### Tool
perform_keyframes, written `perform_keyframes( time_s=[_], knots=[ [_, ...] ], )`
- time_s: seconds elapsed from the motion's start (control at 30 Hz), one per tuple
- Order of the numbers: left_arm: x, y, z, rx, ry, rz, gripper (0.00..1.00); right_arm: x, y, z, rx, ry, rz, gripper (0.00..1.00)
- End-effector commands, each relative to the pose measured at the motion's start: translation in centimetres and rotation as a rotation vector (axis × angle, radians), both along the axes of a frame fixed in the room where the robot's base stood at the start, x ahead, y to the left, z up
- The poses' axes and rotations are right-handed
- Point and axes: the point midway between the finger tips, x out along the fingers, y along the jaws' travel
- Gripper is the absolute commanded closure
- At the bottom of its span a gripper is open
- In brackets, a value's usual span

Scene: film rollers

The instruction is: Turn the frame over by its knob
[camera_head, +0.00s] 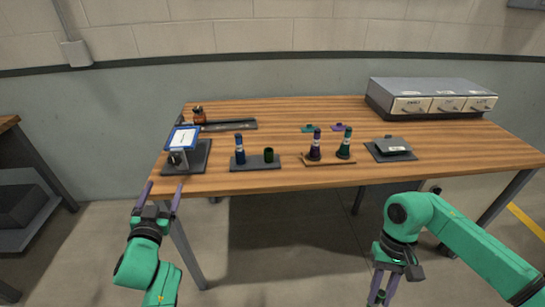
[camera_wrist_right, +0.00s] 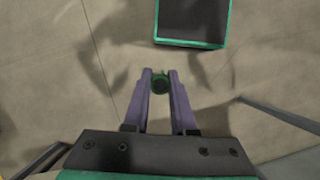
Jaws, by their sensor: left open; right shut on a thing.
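The frame (camera_head: 183,137) is a small blue-edged panel with a white face, tilted on a grey stand with a dark base plate (camera_head: 200,160) at the table's left end. Its dark round knob (camera_head: 175,158) is on the near side, low on the stand. My left gripper (camera_head: 162,190) is open and empty, in front of the table's near left edge, short of the knob and not touching it. My right gripper (camera_head: 381,296) hangs low in front of the table, away from the frame. In the right wrist view it (camera_wrist_right: 160,76) is shut on a small green round thing (camera_wrist_right: 160,84).
Two cone-based rollers (camera_head: 315,146) stand on a wooden strip. A grey pad (camera_head: 391,149), a drawer cabinet (camera_head: 431,97), a rail (camera_head: 228,125) and a brown jar (camera_head: 199,115) are also on the table.

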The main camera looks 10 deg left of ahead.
Motion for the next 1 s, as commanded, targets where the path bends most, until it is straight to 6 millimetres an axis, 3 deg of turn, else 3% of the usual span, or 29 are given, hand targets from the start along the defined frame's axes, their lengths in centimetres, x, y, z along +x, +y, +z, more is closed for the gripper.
perform_keyframes(
  time_s=[0.5, 0.83, 1.0],
  knots=[
    [10.3, 3.5, 0.1, 0.000, 0.001, -0.001, 0.16, 0.0, 0.0, 0.3, 0.000, 0.000, 0.000, 1.00],
    [11.1, 3.8, 0.0, -0.001, 0.003, -0.001, 0.16, 0.0, 0.0, 0.3, 0.001, 0.000, 0.000, 1.00],
    [11.1, 3.8, 0.0, -0.001, 0.003, -0.001, 0.81, 0.0, 0.0, 0.3, 0.001, 0.000, 0.000, 1.00]
  ],
)
